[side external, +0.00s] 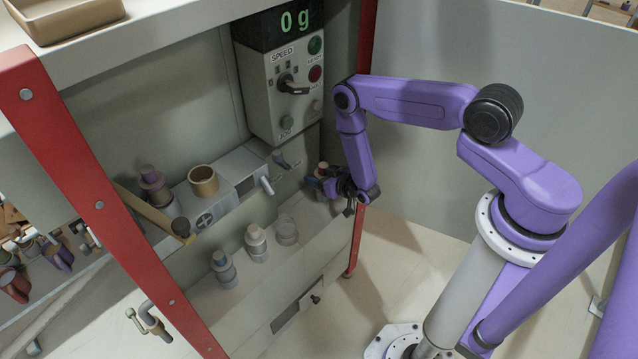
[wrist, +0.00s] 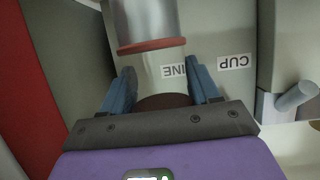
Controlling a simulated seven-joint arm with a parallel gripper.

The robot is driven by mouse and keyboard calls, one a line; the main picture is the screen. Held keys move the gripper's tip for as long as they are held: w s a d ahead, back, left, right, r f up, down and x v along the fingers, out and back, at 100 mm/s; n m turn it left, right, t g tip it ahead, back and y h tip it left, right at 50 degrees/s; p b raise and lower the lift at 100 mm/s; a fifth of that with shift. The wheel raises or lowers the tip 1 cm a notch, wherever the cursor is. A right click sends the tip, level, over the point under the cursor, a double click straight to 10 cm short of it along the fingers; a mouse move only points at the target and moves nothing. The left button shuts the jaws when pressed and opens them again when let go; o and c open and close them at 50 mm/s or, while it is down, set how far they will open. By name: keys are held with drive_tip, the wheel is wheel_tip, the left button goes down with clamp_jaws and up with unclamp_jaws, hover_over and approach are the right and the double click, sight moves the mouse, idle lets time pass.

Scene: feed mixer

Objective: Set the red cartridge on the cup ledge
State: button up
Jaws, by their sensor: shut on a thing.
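The red cartridge (side external: 323,170) shows only in part at my gripper (side external: 340,187), right of the ledge in the side view. In the wrist view, my gripper's blue fingers (wrist: 162,88) stand either side of a grey cylinder with a red band (wrist: 152,46), which appears to be the cartridge. A dark brown round part lies near the finger bases. I am shut on it. A "CUP" label (wrist: 236,62) is on the panel to the right, upside down. The grey ledge (side external: 232,190) carries a tan cup (side external: 203,181); I cannot tell whether this is the cup ledge.
Several cartridges stand on a lower shelf (side external: 270,262). The speed control box (side external: 283,82) hangs above, its display reading 0 g. Levers (side external: 266,185) stick out of the ledge. A red post (side external: 100,200) stands left.

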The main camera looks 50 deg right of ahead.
drive_tip(key=shift+w+f, duration=0.15)
drive_tip(key=shift+w, duration=0.05)
drive_tip(key=shift+f, duration=1.6)
drive_tip(key=o, duration=1.2)
drive_tip(key=shift+f, duration=0.1)
drive_tip(key=shift+c, duration=0.2)
drive_tip(key=d+v, duration=0.1)
drive_tip(key=v, duration=1.1)
drive_tip(key=shift+a, duration=0.45)
